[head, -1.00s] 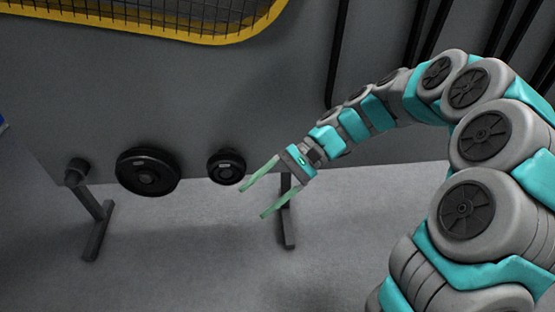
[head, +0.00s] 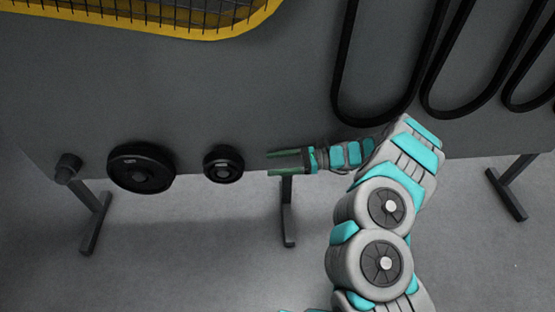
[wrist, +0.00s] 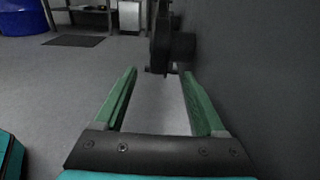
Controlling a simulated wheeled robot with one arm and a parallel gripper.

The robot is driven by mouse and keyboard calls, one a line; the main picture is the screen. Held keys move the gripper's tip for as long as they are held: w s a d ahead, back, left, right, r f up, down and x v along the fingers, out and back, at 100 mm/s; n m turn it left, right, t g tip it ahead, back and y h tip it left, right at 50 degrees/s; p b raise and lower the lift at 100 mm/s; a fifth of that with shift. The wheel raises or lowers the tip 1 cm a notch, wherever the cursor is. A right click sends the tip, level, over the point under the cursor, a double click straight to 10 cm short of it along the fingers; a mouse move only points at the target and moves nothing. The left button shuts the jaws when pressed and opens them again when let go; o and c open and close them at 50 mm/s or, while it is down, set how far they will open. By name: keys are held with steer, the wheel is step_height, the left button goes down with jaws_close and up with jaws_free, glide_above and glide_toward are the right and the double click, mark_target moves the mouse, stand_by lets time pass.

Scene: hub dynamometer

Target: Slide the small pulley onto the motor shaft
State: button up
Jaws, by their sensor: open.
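The small pulley (head: 223,164) is a dark disc with a lighter hub, mounted on the grey panel in the head view. In the wrist view a dark block (wrist: 183,46), likely this pulley, stands out from the panel beyond the fingertips. My gripper (head: 269,163) is open and empty, to the right of the small pulley and apart from it, its green fingers pointing left. Both fingers also show in the wrist view (wrist: 158,73) with nothing between them. I cannot make out a motor shaft for certain.
A larger pulley (head: 141,168) and a short dark stub (head: 68,167) are left of the small pulley. Black belts (head: 376,121) hang at upper right. A yellow-framed mesh guard (head: 215,32) is above. Panel legs (head: 288,215) stand on open grey floor.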

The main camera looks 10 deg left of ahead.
mark_target(242, 166)
steer(key=b+x, duration=0.2)
steer(key=x, duration=0.7)
steer(key=shift+a, duration=0.3)
jaws_close()
stand_by(0.6)
stand_by(0.9)
steer(key=shift+r, duration=0.15)
stand_by(0.4)
